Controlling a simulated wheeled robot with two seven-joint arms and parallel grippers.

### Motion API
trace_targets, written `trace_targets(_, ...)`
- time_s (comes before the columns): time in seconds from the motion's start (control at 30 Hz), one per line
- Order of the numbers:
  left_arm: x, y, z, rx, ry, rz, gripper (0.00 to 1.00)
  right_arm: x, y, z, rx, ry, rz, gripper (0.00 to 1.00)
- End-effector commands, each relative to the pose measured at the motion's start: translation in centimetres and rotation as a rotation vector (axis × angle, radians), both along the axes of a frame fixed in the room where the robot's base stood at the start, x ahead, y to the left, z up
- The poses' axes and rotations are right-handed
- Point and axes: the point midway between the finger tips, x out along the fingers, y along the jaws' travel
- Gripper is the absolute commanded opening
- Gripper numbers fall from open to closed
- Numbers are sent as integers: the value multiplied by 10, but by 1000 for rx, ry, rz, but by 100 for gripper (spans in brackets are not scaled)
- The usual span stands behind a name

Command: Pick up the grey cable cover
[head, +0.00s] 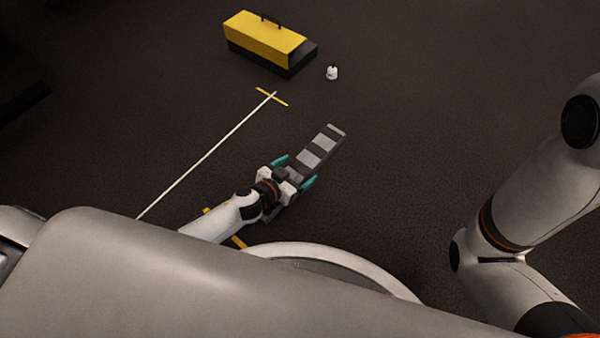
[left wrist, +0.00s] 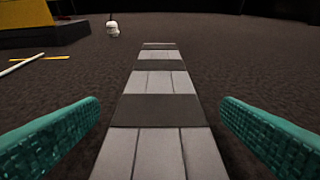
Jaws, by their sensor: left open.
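The grey cable cover (head: 318,153) is a long flat strip with light grey and dark bands, lying on the dark floor. My left gripper (head: 294,171) is at its near end in the head view, with teal fingers apart on either side. In the left wrist view the cover (left wrist: 152,110) runs away from me between the two open fingers (left wrist: 160,130), with a gap on each side.
A yellow and black toolbox (head: 265,40) stands at the back, with a small white object (head: 332,72) beside it. A pale line (head: 205,157) runs along the floor to a yellow cross mark (head: 272,96). The floor right of the cover is clear.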

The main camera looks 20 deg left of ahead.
Motion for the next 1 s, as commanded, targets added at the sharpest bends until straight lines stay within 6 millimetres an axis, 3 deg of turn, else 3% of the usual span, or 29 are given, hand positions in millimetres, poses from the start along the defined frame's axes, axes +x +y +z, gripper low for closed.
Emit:
trace_targets(0.3, 4, -1, -2, 2, 1, 1, 86, 0, 0, -3, 0, 0, 0, 45)
trace_targets(0.67, 5, -2, -1, 0, -1, 0, 29, 0, 0, -3, 0, 0, 0, 45)
trace_targets(0.87, 5, -2, 0, 0, -1, 0, 29, 0, 0, -2, 0, 1, 0, 45)
trace_targets(1.0, 5, -2, 11, 0, -2, 0, 29, 1, 0, 8, 0, 1, 0, 45)
